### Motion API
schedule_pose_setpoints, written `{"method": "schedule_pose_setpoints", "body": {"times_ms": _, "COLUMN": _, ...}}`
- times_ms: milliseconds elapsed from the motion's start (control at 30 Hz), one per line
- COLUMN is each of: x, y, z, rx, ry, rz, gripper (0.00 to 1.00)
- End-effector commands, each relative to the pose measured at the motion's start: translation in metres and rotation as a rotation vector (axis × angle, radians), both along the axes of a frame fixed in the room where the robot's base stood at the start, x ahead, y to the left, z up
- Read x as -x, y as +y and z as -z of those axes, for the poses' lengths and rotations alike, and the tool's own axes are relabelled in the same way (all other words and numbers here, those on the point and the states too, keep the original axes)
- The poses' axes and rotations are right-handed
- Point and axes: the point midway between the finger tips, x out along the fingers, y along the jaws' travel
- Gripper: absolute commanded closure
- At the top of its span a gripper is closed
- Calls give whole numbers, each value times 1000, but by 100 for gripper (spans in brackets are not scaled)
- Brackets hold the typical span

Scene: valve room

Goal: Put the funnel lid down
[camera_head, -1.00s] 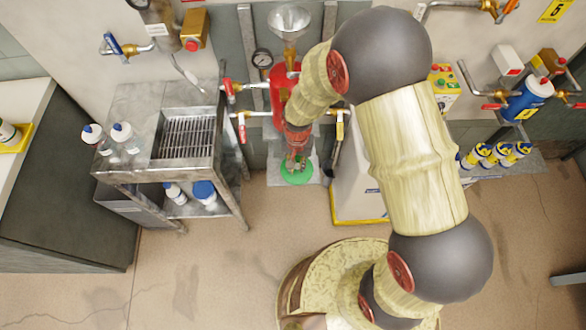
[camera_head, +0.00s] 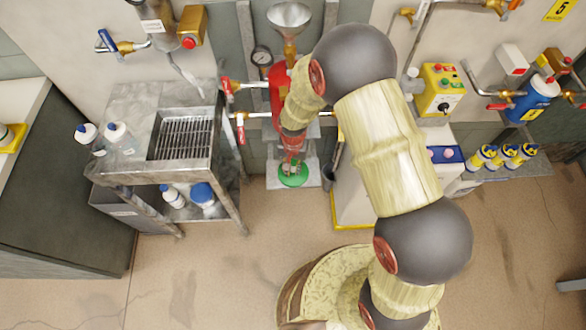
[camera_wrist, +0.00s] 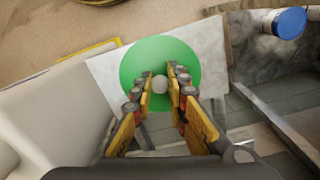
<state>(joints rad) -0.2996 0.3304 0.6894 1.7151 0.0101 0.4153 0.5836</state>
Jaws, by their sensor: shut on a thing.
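The funnel lid is a green disc (camera_wrist: 160,58) with a pale round knob (camera_wrist: 160,84) in its middle. My gripper (camera_wrist: 160,86) is shut on the knob, one finger on each side. In the head view the green lid (camera_head: 293,174) shows below my gripper (camera_head: 292,163), over a pale slab beneath the red vessel. I cannot tell whether the lid touches the slab. The metal funnel (camera_head: 289,17) stands uncovered above the red vessel (camera_head: 279,88), which my arm partly hides.
The pale slab (camera_wrist: 212,45) reaches past the lid on both sides. A metal cart (camera_head: 130,100) with a grate and bottles stands to the left. A white cabinet (camera_head: 352,195) with a yellow base edge stands close on the right. Red-handled valves (camera_head: 240,125) stick out near my arm.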

Motion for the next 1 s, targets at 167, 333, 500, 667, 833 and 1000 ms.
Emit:
{"method": "schedule_pose_setpoints", "body": {"times_ms": 167, "x": 0, "y": 0, "z": 3, "rx": 0, "ry": 0, "rz": 0, "gripper": 81}}
{"method": "schedule_pose_setpoints", "body": {"times_ms": 333, "x": 0, "y": 0, "z": 3, "rx": 0, "ry": 1, "rz": 0, "gripper": 71}}
{"method": "schedule_pose_setpoints", "body": {"times_ms": 500, "x": 0, "y": 0, "z": 3, "rx": 1, "ry": 1, "rz": 0, "gripper": 66}}
{"method": "schedule_pose_setpoints", "body": {"times_ms": 667, "x": 1, "y": 0, "z": 3, "rx": 1, "ry": 1, "rz": 0, "gripper": 66}}
{"method": "schedule_pose_setpoints", "body": {"times_ms": 833, "x": 0, "y": 0, "z": -4, "rx": 0, "ry": 0, "rz": 0, "gripper": 66}}
{"method": "schedule_pose_setpoints", "body": {"times_ms": 1000, "x": -1, "y": 0, "z": -32, "rx": -1, "ry": -3, "rz": 0, "gripper": 66}}
